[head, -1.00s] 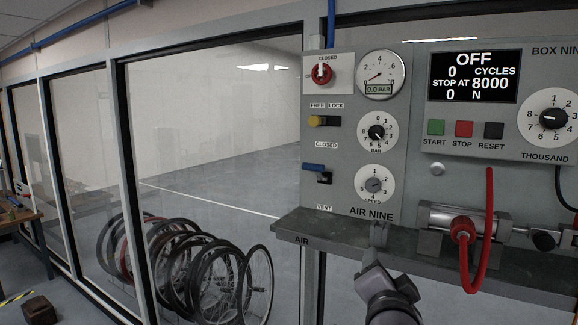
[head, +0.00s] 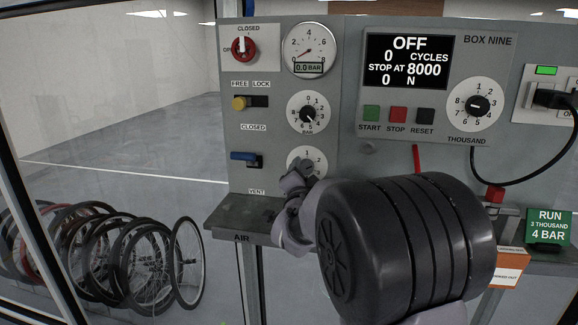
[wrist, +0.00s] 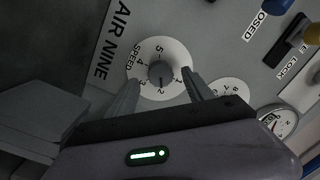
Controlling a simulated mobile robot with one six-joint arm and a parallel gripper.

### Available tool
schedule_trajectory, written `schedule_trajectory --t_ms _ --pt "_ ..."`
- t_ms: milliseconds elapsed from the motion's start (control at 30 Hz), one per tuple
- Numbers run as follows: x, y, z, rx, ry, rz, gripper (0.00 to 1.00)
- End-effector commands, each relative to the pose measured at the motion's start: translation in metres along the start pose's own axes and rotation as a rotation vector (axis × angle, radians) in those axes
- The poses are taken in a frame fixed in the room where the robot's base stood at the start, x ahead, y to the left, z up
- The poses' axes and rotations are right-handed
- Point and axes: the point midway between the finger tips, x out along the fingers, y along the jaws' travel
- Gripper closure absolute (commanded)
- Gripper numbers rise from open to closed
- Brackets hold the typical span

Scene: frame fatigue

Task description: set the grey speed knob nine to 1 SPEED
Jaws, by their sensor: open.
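The grey speed knob (wrist: 160,72) sits at the centre of a white dial, with the numbers around it and the words SPEED and AIR NINE beside it in the wrist view. My gripper (wrist: 161,78) is open, with one finger on each side of the knob. I cannot tell how far the fingertips are from the panel or whether they touch the knob. In the head view the speed knob (head: 306,169) is partly covered by my gripper (head: 296,182), and the lower part of its dial is hidden. The exact pointer setting is too small to read.
Above the speed dial is the black BAR knob (head: 307,114). To its left are the blue vent lever (head: 244,157) and the yellow lock knob (head: 241,103). A grey shelf (head: 238,220) juts out below. Bicycle wheels (head: 130,262) stand behind glass at left.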

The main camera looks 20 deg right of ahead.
Motion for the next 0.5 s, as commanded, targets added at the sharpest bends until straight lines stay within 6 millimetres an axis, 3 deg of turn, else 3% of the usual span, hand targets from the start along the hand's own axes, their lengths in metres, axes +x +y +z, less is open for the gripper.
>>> schedule_trajectory --t_ms 200,467,500 --pt "0.017 0.0 0.0 0.0 -0.001 0.0 0.4" --pt "0.018 0.001 0.001 0.0 -0.001 0.0 0.4" --pt "0.018 0.0 0.001 0.0 -0.001 0.0 0.47"
